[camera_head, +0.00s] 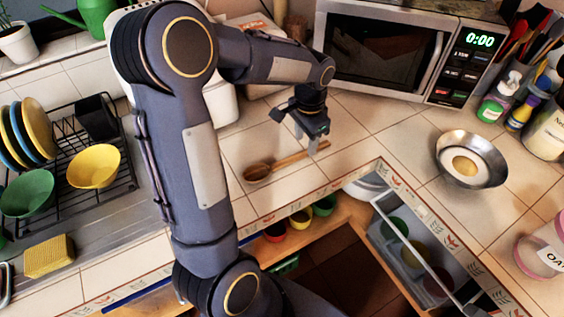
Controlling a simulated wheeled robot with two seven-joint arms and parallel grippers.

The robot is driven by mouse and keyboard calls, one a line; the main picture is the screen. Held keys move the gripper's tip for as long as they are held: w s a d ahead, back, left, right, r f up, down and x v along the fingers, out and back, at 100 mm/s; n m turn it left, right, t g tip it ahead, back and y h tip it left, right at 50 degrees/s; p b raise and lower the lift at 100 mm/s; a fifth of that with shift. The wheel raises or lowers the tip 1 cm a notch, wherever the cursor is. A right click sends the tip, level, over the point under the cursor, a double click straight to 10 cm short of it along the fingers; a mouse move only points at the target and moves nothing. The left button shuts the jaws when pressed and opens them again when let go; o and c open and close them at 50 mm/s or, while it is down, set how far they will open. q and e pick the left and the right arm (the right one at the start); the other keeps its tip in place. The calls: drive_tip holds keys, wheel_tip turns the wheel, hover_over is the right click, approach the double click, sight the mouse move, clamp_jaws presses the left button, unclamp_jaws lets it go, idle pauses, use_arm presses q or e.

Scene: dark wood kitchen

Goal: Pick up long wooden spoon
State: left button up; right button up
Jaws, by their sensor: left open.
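The long wooden spoon (290,159) lies on the tiled counter below the microwave. Its dark bowl (256,172) is at the left and its handle runs up to the right. My left gripper (305,146) is open, pointing down over the handle, with its fingers close to it. I cannot tell whether the fingers touch the handle or are on both sides of it. My right gripper does not show.
The microwave (385,50) stands behind the gripper. A metal bowl (490,160) sits on the counter at right. A dish rack (75,150) with plates and bowls is at left. An open drawer (410,235) is below the counter. The tiles right of the spoon are clear.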

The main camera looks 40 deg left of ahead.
sight(305, 152)
use_arm(q)
drive_tip(key=shift+f, duration=1.6)
drive_tip(key=shift+c, duration=0.4)
clamp_jaws()
drive_tip(key=shift+r, duration=0.15)
